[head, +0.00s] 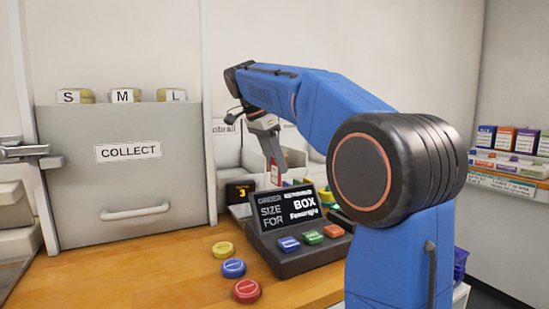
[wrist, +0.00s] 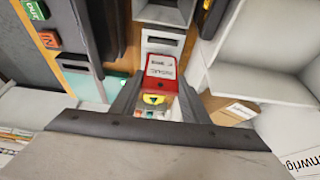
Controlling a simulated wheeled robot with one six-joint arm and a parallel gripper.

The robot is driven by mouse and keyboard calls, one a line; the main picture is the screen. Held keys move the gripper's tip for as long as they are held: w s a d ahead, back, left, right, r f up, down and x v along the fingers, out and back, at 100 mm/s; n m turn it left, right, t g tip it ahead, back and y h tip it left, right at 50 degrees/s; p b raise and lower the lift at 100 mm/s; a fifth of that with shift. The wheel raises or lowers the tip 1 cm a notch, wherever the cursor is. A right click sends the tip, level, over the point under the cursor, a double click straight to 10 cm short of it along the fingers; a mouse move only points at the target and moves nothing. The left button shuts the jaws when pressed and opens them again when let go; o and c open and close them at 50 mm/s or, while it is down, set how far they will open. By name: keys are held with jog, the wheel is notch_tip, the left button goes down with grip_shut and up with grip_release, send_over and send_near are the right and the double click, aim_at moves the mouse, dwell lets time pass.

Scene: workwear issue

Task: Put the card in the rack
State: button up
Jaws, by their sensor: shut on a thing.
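A red and white card (wrist: 162,67) is between the fingers of my gripper (wrist: 158,88) in the wrist view. My gripper is shut on it. In the head view my gripper (head: 268,143) points down behind the console, and the card (head: 275,173) hangs below it as a small red and white piece. A pale slotted piece (wrist: 163,37) is just beyond the card in the wrist view. I cannot tell whether this is the rack, or whether the card touches it.
A dark console (head: 290,258) with a lit screen and coloured buttons stands in front of my gripper. Three round buttons (head: 233,267) are on the wooden counter (head: 160,278). A grey COLLECT cabinet (head: 125,190) stands left. Pale bins flank the card in the wrist view.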

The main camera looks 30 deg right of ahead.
aim_at(275, 184)
jog(key=shift+f, duration=2.15)
jog(key=shift+f, duration=1.85)
dwell(0.8)
jog(key=o, duration=1.1)
jog(key=shift+r, duration=0.1)
jog(key=shift+r, duration=4.35)
